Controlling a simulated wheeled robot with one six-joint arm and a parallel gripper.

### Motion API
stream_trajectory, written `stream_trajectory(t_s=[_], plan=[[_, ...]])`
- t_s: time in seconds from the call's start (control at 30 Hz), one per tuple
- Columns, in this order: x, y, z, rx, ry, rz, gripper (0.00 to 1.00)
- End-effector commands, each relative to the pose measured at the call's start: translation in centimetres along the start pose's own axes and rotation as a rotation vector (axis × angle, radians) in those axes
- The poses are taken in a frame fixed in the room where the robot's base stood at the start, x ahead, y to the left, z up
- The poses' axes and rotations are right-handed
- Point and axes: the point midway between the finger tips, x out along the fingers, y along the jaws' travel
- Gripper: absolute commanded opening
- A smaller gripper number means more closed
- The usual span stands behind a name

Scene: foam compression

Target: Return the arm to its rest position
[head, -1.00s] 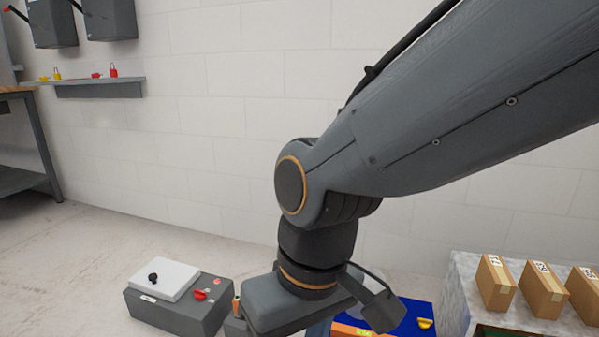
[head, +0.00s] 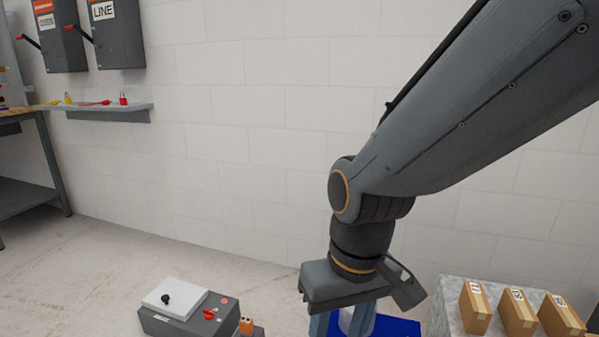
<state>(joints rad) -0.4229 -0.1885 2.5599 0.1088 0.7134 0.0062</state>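My arm (head: 470,110) reaches in from the upper right and bends down at its wrist joint. My gripper (head: 341,326) points down at the bottom middle of the head view. Its two grey-blue fingers are apart, and the fingertips are cut off by the lower edge. A pale, whitish thing (head: 346,321) shows between the fingers; I cannot tell whether it is held or lies behind them. A blue surface (head: 398,327) lies just right of the fingers.
A grey box (head: 190,313) with a white plate, black knob and red switch stands on the floor at left. Several cartons (head: 518,312) stand on a speckled block (head: 447,300) at right. A shelf (head: 110,110) with padlocks and switch boxes (head: 110,35) line the wall.

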Motion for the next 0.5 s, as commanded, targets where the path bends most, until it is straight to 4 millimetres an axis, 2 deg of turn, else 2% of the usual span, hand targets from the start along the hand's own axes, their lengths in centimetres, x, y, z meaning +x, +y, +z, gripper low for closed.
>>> stream_trajectory(t_s=[0.03,0.5], plan=[[-1.9,0.5,0.3,0.022,-0.003,0.006,0.42],[-10.7,5.8,2.4,0.191,-0.02,0.049,0.42]])
